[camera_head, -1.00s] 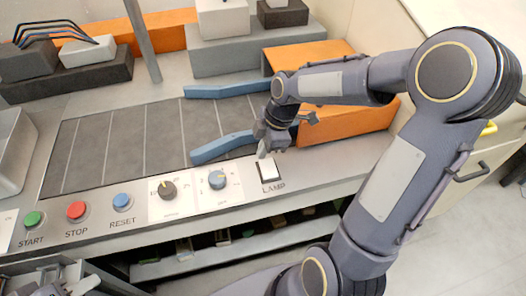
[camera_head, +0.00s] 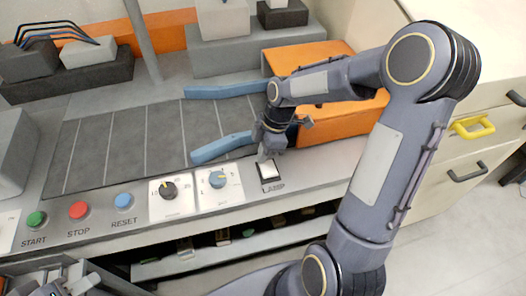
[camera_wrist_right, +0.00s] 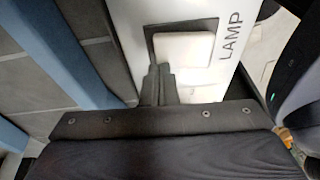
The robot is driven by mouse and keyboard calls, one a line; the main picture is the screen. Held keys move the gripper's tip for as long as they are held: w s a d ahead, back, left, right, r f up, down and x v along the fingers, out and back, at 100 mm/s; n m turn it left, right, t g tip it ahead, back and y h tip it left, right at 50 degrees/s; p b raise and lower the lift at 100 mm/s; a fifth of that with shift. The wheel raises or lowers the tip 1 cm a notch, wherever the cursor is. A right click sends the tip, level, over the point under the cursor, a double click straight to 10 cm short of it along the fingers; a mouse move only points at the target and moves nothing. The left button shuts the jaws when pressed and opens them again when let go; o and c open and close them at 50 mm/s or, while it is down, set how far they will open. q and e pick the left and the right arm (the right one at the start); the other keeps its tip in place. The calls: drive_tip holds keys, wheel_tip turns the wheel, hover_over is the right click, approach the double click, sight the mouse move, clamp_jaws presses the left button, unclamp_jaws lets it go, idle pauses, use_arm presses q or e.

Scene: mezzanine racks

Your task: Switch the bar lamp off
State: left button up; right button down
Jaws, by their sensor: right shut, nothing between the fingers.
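The lamp switch (camera_head: 268,170) is a white rocker in a dark frame at the right end of the front panel. It also shows in the right wrist view (camera_wrist_right: 186,49), with the word LAMP beside it. My right gripper (camera_head: 265,157) is shut and empty, its fingertips at the upper edge of the switch. In the right wrist view the closed fingertips (camera_wrist_right: 159,70) overlap the rocker's lower left edge; I cannot tell whether they press it. My left gripper (camera_head: 72,286) is at the lower left corner, partly cut off, away from the switch. The bar lamp itself is not identifiable.
Along the panel are a green START button (camera_head: 37,219), a red STOP button (camera_head: 78,211), a blue RESET button (camera_head: 123,201) and two knobs (camera_head: 169,190). Blue guide rails (camera_head: 222,148) and an orange block (camera_head: 340,118) stand behind the switch. An open shelf lies below.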

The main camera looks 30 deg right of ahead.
drive_tip(key=shift+s+r, duration=0.1)
drive_tip(key=shift+s, duration=0.05)
use_arm(q)
drive_tip(key=shift+r, duration=0.15)
use_arm(e)
drive_tip(key=shift+s+a+r, duration=0.15)
drive_tip(key=shift+s+r, duration=0.1)
drive_tip(key=shift+s, duration=0.3)
